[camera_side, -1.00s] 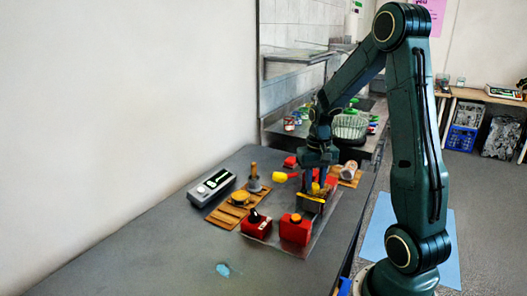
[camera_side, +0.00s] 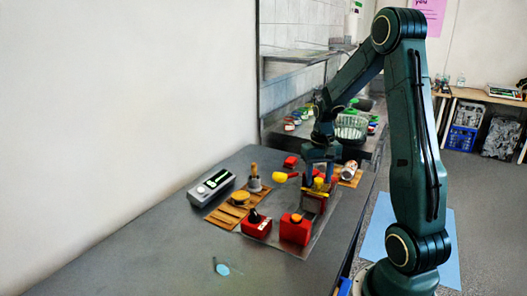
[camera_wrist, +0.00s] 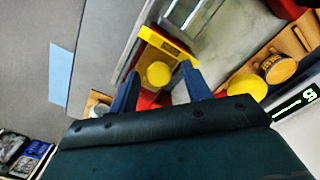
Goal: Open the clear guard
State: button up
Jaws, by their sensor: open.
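My gripper (camera_side: 320,178) is open, its fingers pointing down over a red station with a round yellow button (camera_side: 318,186) on top. In the wrist view my gripper (camera_wrist: 160,70) has its two blue fingers apart, with the yellow button (camera_wrist: 158,74) showing between them. A yellow plate with a dark label (camera_wrist: 168,46) lies just beyond the button. I cannot make out the clear guard as a separate surface in either view, nor tell whether it touches the fingers. Nothing is held between the fingers.
Red boxes (camera_side: 295,229) and (camera_side: 256,223) stand in front of the station. A yellow-headed part (camera_side: 280,177) is at its left. A wooden board (camera_side: 228,214) and a grey device (camera_side: 211,187) lie further left. The near table is mostly bare.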

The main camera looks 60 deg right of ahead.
jog(key=shift+r, duration=0.15)
notch_tip(320, 180, up, 14)
jog(key=shift+f, duration=0.2)
dwell(0.4)
jog(key=a+r+n+t+h, duration=0.15)
jog(key=a+r+n, duration=0.25)
jog(key=a, duration=1.1)
jog(key=s+a+f+n+t+y, duration=0.1)
jog(key=s+a+n+t, duration=0.3)
jog(key=s+a, duration=0.5)
jog(key=shift+a+f+n, duration=0.45)
jog(key=shift+a+n, duration=0.05)
jog(key=shift+a, duration=0.95)
jog(key=shift+y, duration=0.25)
